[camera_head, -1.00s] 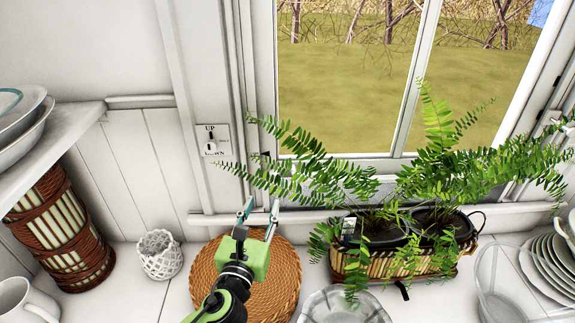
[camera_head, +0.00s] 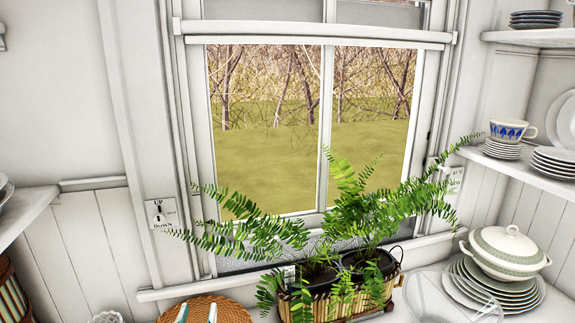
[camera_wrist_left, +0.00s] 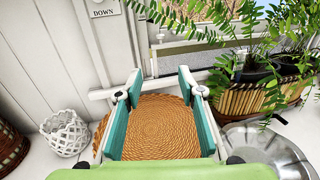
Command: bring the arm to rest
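My left gripper (camera_wrist_left: 160,115) is open and empty in the left wrist view, its two teal-padded fingers spread apart over a round woven mat (camera_wrist_left: 158,136). In the head view only the fingertips of the left gripper (camera_head: 197,313) show at the bottom edge, in front of the mat (camera_head: 228,307). The rest of that arm is below the picture. My right gripper is in neither view.
A fern in a basket planter (camera_head: 335,300) stands right of the mat, below the window. A lidded tureen (camera_head: 505,250) sits on stacked plates.

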